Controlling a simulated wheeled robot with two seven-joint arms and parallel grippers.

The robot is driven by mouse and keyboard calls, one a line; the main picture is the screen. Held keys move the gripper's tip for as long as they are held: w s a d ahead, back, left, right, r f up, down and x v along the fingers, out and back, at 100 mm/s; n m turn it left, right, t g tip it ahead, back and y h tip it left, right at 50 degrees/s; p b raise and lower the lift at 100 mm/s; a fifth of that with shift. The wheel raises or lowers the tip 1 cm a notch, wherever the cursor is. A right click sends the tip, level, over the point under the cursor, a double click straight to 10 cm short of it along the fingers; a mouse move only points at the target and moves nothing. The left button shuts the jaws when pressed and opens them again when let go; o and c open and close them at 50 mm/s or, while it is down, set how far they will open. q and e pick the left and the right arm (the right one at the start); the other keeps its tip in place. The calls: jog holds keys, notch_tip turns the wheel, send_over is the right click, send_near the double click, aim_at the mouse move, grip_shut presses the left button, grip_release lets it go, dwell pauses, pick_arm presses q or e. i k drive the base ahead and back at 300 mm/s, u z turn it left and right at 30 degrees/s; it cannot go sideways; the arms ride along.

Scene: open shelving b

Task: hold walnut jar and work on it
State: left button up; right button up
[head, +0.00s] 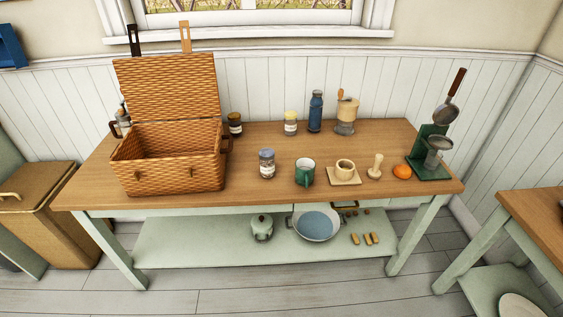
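Several small jars stand upright on the wooden table (330,200). One with a grey-blue lid and a pale label (267,164) is near the front, right of the basket. A dark jar (235,125) stands behind it by the basket's right side. A jar with a yellow lid (290,123) stands at the back middle. The labels are too small to read, so I cannot tell which is the walnut jar. Neither of my grippers is in view, and nothing touches the jars.
An open wicker basket (170,173) fills the table's left side, lid raised. A green mug (305,172), cup on a board (344,169), orange (402,171) and green stand (430,166) are at right. A blue bottle (316,112) and grinder (346,114) stand behind. The front middle is clear.

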aim_at(266, 168)
jog(key=z, duration=2.25)
jog(key=i, duration=1.75)
jog(key=u, duration=3.6)
